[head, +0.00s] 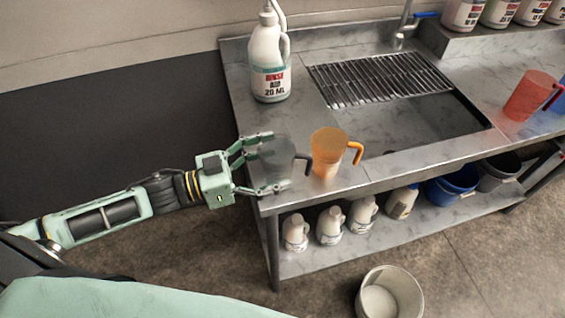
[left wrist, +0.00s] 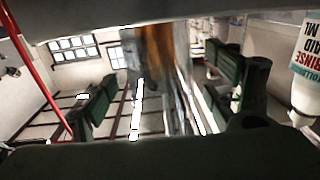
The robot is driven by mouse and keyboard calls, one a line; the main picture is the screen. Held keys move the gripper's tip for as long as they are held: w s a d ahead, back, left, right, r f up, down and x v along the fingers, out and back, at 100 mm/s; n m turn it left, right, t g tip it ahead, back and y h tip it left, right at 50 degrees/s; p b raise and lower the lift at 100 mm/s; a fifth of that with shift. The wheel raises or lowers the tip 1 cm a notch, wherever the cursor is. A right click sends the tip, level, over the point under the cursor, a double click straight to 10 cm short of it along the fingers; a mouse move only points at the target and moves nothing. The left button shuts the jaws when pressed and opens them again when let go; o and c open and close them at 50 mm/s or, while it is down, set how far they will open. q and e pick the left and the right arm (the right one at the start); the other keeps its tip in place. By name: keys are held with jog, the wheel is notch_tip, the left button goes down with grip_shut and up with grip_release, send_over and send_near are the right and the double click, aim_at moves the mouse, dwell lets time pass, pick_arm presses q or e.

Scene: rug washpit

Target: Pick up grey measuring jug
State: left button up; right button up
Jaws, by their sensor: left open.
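The grey measuring jug (head: 278,160) is see-through and stands upright near the front left corner of the steel counter. Its dark handle (head: 304,162) points right, toward the orange jug. My left gripper (head: 268,163) is open, with its fingers on either side of the grey jug; I cannot tell whether they touch it. In the left wrist view a clear, blurred shape, likely the grey jug (left wrist: 165,85), stands between the open fingers, with orange showing through it. My right gripper is not in view.
An orange jug (head: 328,150) stands just right of the grey one. A rinse aid bottle (head: 269,62) stands behind. A sink with a grate (head: 380,78) and a red jug (head: 530,95) are to the right. A white bucket (head: 390,296) is on the floor.

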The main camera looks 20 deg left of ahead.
pick_arm(q)
jog(key=shift+x, duration=1.05)
jog(key=c, duration=1.4)
jog(key=shift+o, duration=0.2)
